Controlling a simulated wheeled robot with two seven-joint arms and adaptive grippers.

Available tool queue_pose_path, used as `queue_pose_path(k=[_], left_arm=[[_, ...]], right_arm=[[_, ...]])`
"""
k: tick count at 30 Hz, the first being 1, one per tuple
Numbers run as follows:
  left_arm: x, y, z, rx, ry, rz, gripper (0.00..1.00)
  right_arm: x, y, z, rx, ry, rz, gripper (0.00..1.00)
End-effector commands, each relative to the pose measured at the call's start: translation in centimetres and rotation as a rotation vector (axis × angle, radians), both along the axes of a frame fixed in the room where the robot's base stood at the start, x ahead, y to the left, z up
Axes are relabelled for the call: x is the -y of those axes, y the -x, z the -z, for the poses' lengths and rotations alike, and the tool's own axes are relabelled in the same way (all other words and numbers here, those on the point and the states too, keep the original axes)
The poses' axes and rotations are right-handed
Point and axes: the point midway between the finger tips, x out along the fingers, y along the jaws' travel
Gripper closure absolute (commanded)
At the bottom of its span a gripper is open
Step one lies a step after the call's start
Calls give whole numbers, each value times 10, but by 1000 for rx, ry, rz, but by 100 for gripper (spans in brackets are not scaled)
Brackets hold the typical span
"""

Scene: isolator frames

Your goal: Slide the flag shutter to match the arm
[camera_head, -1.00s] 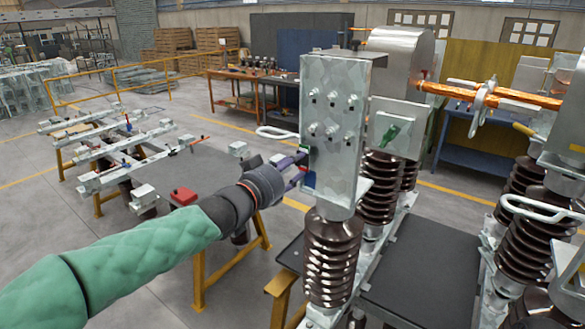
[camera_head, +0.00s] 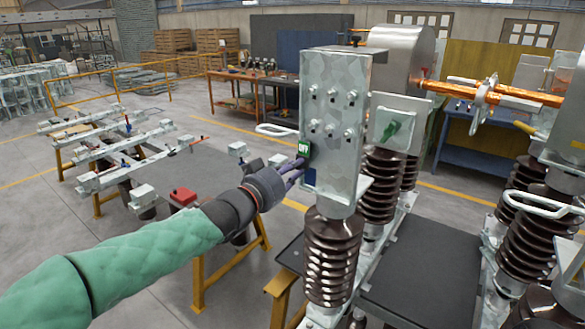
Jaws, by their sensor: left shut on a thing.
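The flag shutter (camera_head: 304,148) is a small green plate with white lettering, probably "OFF", on the left edge of a grey metal box (camera_head: 335,125). A dark blue patch (camera_head: 309,178) shows just below it. My left gripper (camera_head: 297,164) reaches in from the left and is shut at the shutter's lower edge; its fingertips partly hide the contact. The orange copper arm (camera_head: 510,94) lies roughly level at the upper right, through a metal ring, with its left end at a grey housing (camera_head: 400,55). My right gripper is not in view.
Brown ribbed insulators (camera_head: 332,258) stand under the box and at the right. A pale handle loop (camera_head: 277,131) juts left of the box, just above my gripper.

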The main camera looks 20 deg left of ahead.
Motion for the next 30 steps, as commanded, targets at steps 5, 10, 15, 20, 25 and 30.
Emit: queue_pose_path(k=[5, 10, 15, 20, 25, 30], left_arm=[[1, 0, 6, -10, -2, 0, 100], [1, 0, 7, -14, -3, 0, 57], [0, 0, 6, -10, -2, 0, 56], [0, 0, 5, -8, -2, 0, 56], [-5, 11, 3, -6, -1, -2, 56], [-16, 39, 3, -4, -3, -4, 56]], right_arm=[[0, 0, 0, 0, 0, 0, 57], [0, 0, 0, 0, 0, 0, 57], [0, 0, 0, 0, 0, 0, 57], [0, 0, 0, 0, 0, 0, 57], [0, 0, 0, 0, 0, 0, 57], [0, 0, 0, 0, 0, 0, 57]])
